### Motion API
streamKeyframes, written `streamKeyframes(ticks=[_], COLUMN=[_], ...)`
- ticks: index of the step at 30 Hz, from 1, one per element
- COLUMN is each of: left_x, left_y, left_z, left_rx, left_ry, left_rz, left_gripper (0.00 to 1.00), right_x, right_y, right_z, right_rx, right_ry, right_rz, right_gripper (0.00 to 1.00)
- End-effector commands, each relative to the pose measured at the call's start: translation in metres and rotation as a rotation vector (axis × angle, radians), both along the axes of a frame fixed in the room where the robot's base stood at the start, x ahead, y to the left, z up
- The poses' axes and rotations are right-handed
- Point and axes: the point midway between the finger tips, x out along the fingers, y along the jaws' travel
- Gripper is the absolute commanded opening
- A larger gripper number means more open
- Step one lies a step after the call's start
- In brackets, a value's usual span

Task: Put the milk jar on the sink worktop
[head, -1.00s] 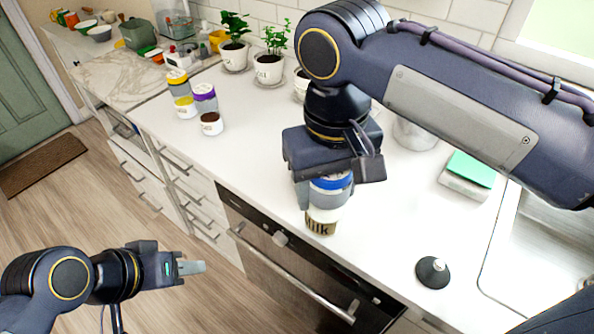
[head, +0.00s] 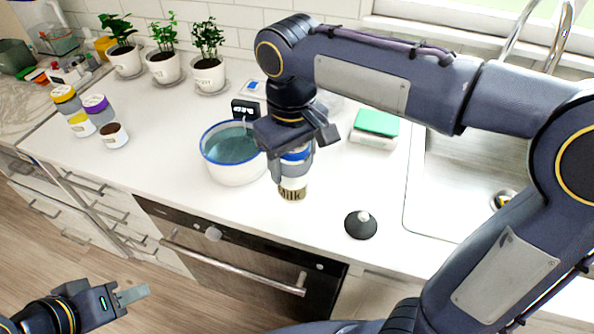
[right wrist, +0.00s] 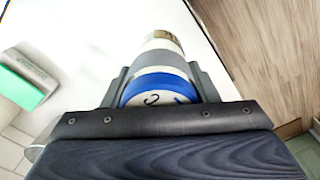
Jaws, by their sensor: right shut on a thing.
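The milk jar (head: 292,190), with a blue lid and a "Milk" label, is held over the white worktop (head: 330,215). My right gripper (head: 290,166) is shut on its upper part from above. In the right wrist view the blue-rimmed lid (right wrist: 160,88) sits between the two fingers. The jar looks upright; I cannot tell whether its base touches the worktop. The sink (head: 450,185) is to the right of it. My left gripper (head: 132,294) is low at the left, away from the worktop, seen side-on so its opening is unclear.
A white pot with a blue rim (head: 232,170) stands just left of the jar. Several jars (head: 92,112) and potted plants (head: 164,66) stand further left.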

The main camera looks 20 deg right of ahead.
Motion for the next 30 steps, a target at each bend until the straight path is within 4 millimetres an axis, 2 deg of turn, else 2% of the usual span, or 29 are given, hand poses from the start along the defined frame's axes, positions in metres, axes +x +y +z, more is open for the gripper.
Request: streamKeyframes(ticks=[7, 10, 15, 28, 29, 30], left_x=[0.000, 0.000, 0.000, 0.000, 0.000, 0.000], left_y=[0.000, 0.000, 0.000, 0.000, 0.000, 0.000], left_z=[-0.001, -0.001, -0.004, -0.006, -0.006, -0.006], left_rx=[0.000, 0.000, 0.000, 0.000, 0.000, 0.000], left_ry=[0.000, 0.000, 0.000, 0.000, 0.000, 0.000], left_rz=[0.000, 0.000, 0.000, 0.000, 0.000, 0.000], left_gripper=[0.36, 0.36, 0.36, 0.36, 0.36, 0.36], right_x=[0.012, 0.020, 0.020, 0.020, 0.020, 0.020], right_y=[-0.009, -0.017, -0.016, -0.015, -0.015, -0.015], right_z=[-0.018, -0.032, -0.056, -0.064, -0.064, -0.063], right_rx=[0.000, -0.002, -0.001, 0.001, 0.000, 0.000], right_ry=[0.001, 0.002, 0.000, -0.002, -0.001, -0.001], right_rz=[-0.001, -0.002, 0.001, 0.001, 0.001, 0.001], right_gripper=[0.18, 0.18, 0.18, 0.18, 0.55, 0.60])
